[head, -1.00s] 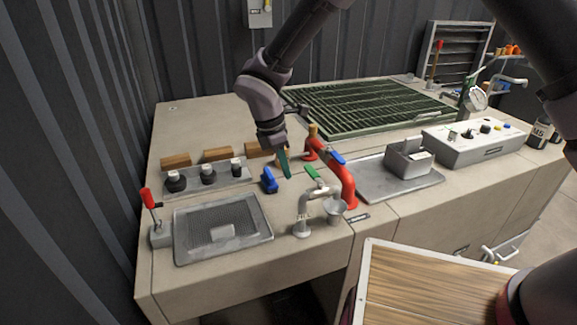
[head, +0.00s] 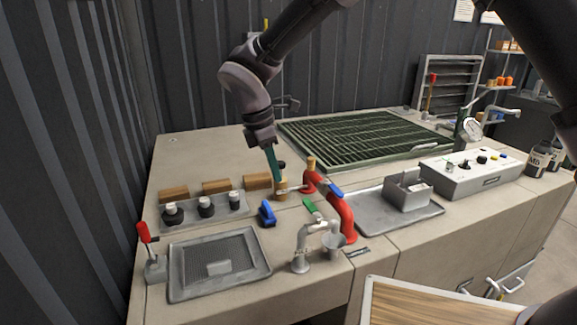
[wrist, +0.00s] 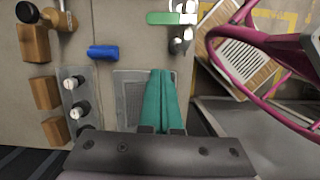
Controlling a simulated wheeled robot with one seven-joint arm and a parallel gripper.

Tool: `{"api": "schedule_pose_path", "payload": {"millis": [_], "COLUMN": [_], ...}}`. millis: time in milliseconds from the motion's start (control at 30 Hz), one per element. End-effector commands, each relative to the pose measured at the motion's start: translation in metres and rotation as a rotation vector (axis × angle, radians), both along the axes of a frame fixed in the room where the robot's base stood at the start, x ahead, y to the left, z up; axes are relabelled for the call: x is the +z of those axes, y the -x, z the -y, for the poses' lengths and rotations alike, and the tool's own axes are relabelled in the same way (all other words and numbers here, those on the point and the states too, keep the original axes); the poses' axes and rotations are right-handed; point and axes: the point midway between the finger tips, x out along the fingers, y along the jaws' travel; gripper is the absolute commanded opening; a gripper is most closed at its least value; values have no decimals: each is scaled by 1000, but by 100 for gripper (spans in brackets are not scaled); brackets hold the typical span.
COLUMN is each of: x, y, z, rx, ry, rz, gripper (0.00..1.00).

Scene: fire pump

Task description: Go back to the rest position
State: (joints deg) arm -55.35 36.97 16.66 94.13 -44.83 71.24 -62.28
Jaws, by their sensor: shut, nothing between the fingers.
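My gripper (head: 276,180) hangs over the worktop in the head view, with its teal fingers pointing down. In the picture its tips overlap a wooden-coloured cylinder (head: 281,191); I cannot tell how far above it they are. In the wrist view my gripper (wrist: 162,74) shows its two teal fingers side by side, closed, with nothing between them. The mesh tray (wrist: 132,98) lies beyond the fingers there. My arm reaches in from the top of the head view.
A grey metal box (head: 408,191) and a control box (head: 480,172) stand right. A green grate (head: 350,138) lies behind. The worktop's back left is clear.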

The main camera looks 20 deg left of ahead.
Motion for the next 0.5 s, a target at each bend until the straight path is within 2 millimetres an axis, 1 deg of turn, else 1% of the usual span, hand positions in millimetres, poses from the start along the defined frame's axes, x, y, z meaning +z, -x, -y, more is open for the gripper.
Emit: {"api": "schedule_pose_path", "payload": {"millis": [100,167,267,367,400,467,500], "x": [1,5,26,61,77,100,115], "y": [-1,-4,-21,-46,-56,-70,-76], "z": [1,5,24,61,81,112,133], "rx": [-3,-22,-111,-280,-364,-497,-588], "ry": [0,-8,-38,-95,-122,-169,-199], "rz": [1,4,19,44,56,75,86], "gripper": [0,0,0,0,0,0,0]}}
